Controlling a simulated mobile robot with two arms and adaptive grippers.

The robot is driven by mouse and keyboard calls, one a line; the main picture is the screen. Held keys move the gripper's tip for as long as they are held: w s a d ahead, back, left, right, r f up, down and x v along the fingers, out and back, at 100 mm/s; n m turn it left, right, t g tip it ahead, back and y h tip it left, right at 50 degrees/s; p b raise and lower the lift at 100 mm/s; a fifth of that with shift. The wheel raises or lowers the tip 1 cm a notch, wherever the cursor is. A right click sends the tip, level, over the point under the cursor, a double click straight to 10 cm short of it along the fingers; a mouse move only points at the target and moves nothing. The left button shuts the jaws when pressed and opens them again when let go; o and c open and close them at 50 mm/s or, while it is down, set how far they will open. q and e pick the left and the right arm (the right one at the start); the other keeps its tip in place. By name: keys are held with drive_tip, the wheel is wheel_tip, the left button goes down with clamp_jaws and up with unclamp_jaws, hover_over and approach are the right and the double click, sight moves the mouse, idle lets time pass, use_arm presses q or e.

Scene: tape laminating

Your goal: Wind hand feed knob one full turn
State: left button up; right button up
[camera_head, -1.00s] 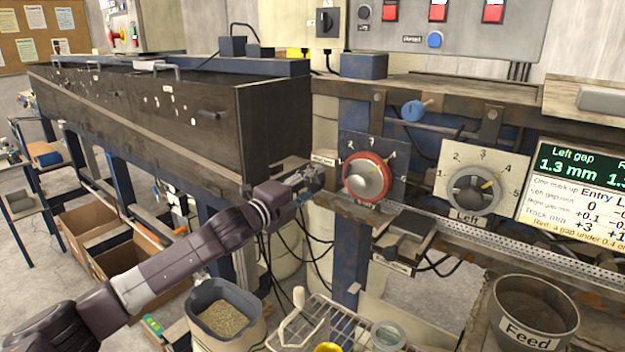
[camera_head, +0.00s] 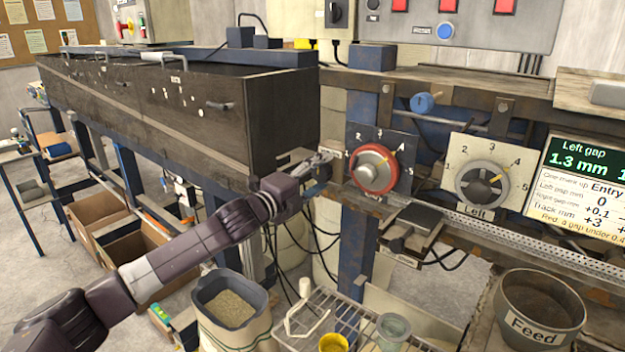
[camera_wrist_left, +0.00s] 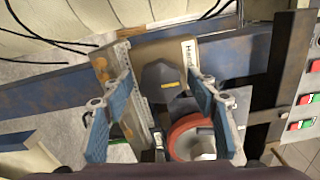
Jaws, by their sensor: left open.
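The hand feed knob (camera_wrist_left: 163,80) is a dark faceted knob with a small yellow mark. In the left wrist view it sits between my two blue-padded fingers, in front of a tan plate whose label (camera_wrist_left: 190,55) is partly readable as "Hand". My left gripper (camera_wrist_left: 158,68) is open around it; I see gaps on both sides and cannot tell if either finger touches. In the head view my left gripper (camera_head: 322,170) is just left of the red-ringed dial (camera_head: 374,168) and hides the knob. My right gripper is not in view.
The red-ringed dial (camera_wrist_left: 192,138) is close to the right finger. A grey "Left" dial (camera_head: 480,186) and a gap display (camera_head: 575,175) are farther right. A dark trough (camera_head: 200,110) lies left. A feed bowl (camera_head: 540,308) and wire rack (camera_head: 330,318) stand below.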

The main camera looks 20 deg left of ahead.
use_arm(q)
drive_tip(key=v, duration=1.1)
drive_tip(key=shift+s, duration=0.4)
drive_tip(key=shift+a, duration=0.1)
